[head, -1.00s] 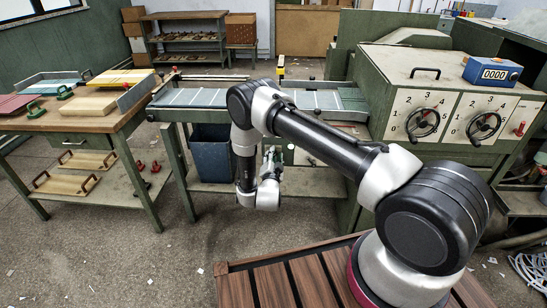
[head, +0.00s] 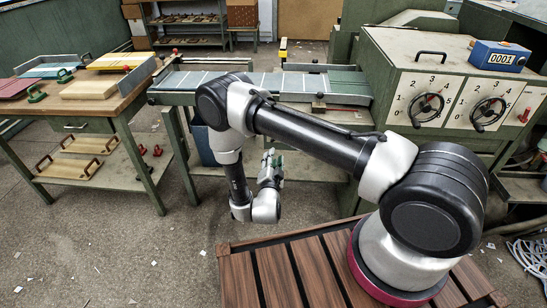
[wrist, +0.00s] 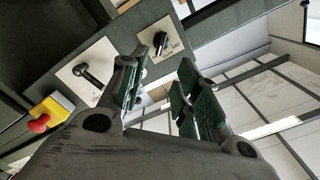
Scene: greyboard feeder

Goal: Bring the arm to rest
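My arm (head: 310,138) reaches left from its base and bends down at the elbow, in front of the green feeder bench (head: 166,98). My gripper (head: 271,160) hangs low and points upward in the head view, free of the bench. In the wrist view my gripper (wrist: 160,98) has its two green-padded fingers well apart with nothing between them. Behind the fingers, the wrist view shows a green panel with a black lever switch (wrist: 88,78), a black knob (wrist: 160,42) and a red button on a yellow box (wrist: 40,122).
A green cabinet with two dials (head: 427,108) and a blue counter reading 0001 (head: 499,56) stands at right. A wooden-topped table (head: 128,98) with boards and trays stands at left. A blue bin (head: 205,148) sits under the feeder. The floor at front left is open.

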